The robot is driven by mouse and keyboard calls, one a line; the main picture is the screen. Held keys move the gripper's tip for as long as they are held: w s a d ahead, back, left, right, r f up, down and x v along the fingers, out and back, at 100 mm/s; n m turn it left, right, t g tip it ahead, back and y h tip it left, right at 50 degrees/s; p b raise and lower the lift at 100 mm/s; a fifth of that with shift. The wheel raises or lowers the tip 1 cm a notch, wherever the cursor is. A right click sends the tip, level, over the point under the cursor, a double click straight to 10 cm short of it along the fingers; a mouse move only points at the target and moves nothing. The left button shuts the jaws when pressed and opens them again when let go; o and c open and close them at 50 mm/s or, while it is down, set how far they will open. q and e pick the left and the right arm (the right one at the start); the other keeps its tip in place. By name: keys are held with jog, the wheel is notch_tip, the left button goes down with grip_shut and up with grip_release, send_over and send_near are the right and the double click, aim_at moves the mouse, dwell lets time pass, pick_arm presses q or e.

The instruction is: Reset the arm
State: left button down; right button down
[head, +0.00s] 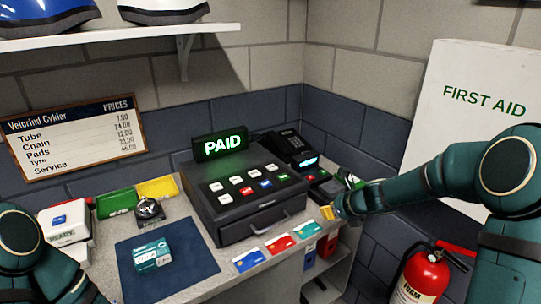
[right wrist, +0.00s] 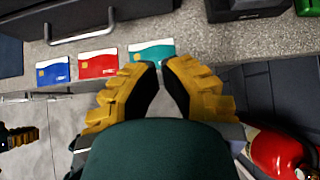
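My right gripper (head: 331,212) is by the counter's front edge, right of the teal card (head: 307,230) in the head view. In the right wrist view its yellow fingers (right wrist: 162,76) lean towards each other with dark inner pads showing, a gap between them and nothing held. The teal card also shows there (right wrist: 151,54), just beyond the fingertips. My left arm enters the head view at lower left, its gripper out of that frame. A small yellow and dark shape at the left edge of the right wrist view looks like my left gripper (right wrist: 20,137); its fingers are unclear.
Red (head: 280,244) and blue (head: 249,260) cards lie along the counter front. The cash register (head: 250,195) with its lit PAID sign stands behind. A teal box (head: 152,255) lies on a dark mat (head: 200,268). A fire extinguisher (head: 424,275) stands below my right arm.

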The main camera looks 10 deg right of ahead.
jog(key=s+a+f+n+g, duration=0.2)
jog(key=s+a+f+n, duration=0.3)
jog(key=f, duration=0.3)
jog(key=s+a+f+n+g, duration=0.2)
jog(key=s+a+f+n, duration=0.25)
jog(key=f+n, duration=0.3)
jog(key=s+a+f+n+g, duration=0.1)
jog(key=s+a+f+n, duration=0.3)
jog(key=s+n, duration=0.3)
jog(key=s+a+f+n+g, duration=0.1)
jog(key=s+a+f+n, duration=0.3)
jog(key=s+a+n, duration=0.3)
jog(key=s+n, duration=0.1)
jog(key=n, duration=0.2)
jog(key=shift+s+f+g+y, duration=0.2)
jog(key=shift+g+y, duration=0.1)
jog(key=shift+y, duration=0.1)
jog(key=shift+n, duration=0.25)
